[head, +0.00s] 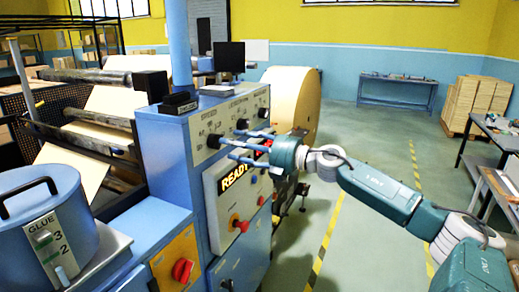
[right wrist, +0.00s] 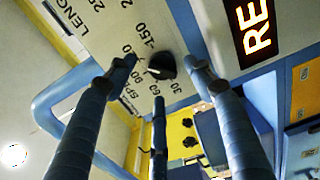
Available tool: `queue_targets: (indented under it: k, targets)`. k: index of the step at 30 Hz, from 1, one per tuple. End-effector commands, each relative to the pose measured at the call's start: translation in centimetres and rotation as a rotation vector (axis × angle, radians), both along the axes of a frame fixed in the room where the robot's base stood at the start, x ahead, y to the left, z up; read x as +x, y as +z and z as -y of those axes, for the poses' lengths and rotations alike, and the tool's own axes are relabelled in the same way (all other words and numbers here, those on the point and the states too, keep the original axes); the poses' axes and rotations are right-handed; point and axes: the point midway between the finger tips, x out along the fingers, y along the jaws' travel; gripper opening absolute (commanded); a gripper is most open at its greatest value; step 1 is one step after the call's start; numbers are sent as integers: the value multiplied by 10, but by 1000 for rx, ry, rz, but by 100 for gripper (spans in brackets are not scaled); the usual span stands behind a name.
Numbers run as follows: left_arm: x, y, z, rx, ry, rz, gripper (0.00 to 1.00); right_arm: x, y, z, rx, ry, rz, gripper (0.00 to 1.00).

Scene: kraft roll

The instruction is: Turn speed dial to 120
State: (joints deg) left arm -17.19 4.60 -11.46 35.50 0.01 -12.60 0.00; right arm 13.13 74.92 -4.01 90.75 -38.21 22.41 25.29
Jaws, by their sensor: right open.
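The speed dial is a black knob (right wrist: 164,66) on a pale panel in the right wrist view. Numbers from 30 to 150 are printed around it, and a white mark on it points roughly toward the 90. My right gripper (right wrist: 160,84) is open, its three blue fingers spread around the dial, with no clear contact visible. In the head view the right gripper (head: 228,144) reaches the machine's control panel (head: 200,130) from the right, and its fingers partly cover the dial. My left gripper is out of view.
Other black dials (head: 262,112) sit along the same panel. Below are a lit READY display (head: 234,178) and a red knob (head: 239,223). A blue glue pot (head: 45,215) stands at left. A large kraft roll (head: 290,95) is behind.

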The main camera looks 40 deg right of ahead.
Motion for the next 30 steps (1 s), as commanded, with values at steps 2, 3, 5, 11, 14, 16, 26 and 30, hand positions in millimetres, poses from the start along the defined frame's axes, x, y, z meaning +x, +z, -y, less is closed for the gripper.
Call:
queue_targets:
  k: [2, 3, 5, 11, 14, 16, 26, 30]
  targets:
    - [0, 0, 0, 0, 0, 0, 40, -6, -2, 2, -2, 1, -5, 53]
    - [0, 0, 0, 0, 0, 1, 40, -9, -3, 3, -1, 0, -5, 53]
    - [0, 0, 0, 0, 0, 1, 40, -12, -3, 5, -1, -1, -4, 53]
    - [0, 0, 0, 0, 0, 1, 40, -25, -2, 10, -2, 0, -4, 53]
    - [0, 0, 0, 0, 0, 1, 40, -32, -2, 13, 1, 1, -3, 53]
    - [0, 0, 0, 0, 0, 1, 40, -37, -2, 15, 1, 1, -2, 53]
    - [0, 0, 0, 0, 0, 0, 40, -62, 0, 27, 2, 0, 1, 53]
    - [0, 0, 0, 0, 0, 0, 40, -68, 1, 30, 0, -2, 3, 53]
